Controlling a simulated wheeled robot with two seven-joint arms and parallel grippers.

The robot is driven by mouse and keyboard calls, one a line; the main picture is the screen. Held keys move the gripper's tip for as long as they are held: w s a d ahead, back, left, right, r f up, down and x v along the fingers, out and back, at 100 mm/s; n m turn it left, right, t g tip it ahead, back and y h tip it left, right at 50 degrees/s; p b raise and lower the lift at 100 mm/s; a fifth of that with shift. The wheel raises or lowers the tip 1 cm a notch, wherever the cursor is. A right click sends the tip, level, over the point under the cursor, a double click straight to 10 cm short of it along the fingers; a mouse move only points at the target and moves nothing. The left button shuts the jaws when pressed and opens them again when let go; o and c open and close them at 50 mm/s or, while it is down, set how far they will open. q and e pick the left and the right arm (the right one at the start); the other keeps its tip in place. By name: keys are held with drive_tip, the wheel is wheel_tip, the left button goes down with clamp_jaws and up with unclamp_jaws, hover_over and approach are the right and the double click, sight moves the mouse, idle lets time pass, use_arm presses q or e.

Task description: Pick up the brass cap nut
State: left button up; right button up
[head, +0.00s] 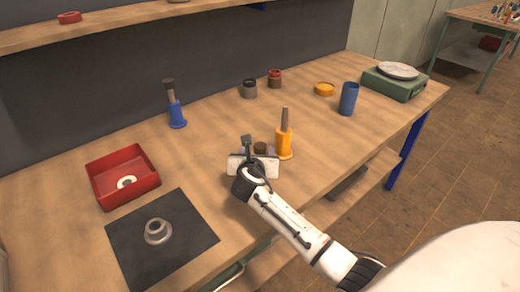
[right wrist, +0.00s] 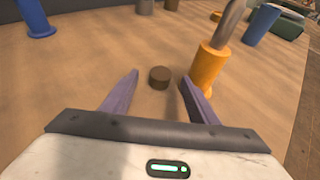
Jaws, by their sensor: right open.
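The brass cap nut is a small, dull brown cylinder (right wrist: 159,77) standing on the wooden bench. In the head view the nut (head: 260,147) shows just past my right gripper (head: 256,153). My right gripper is open. In the right wrist view its two purple fingers reach forward on either side of the nut, with a gap on both sides and nothing held. I cannot tell how high the fingertips are above the bench. My left gripper is not in view.
An orange-handled tool (head: 284,142) stands close to the right of the nut. A blue-handled tool (head: 176,115), a blue cup (head: 348,99) and a green scale (head: 394,86) stand farther off. A red tray (head: 103,190) and a black mat (head: 190,237) with a metal flange (head: 158,231) lie left.

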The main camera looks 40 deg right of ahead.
sight(260, 147)
drive_tip(key=x, duration=0.4)
drive_tip(key=shift+s+d+f+b, duration=0.1)
drive_tip(key=shift+f+b, duration=0.05)
drive_tip(key=shift+b, duration=0.15)
drive_tip(key=c, duration=1.1)
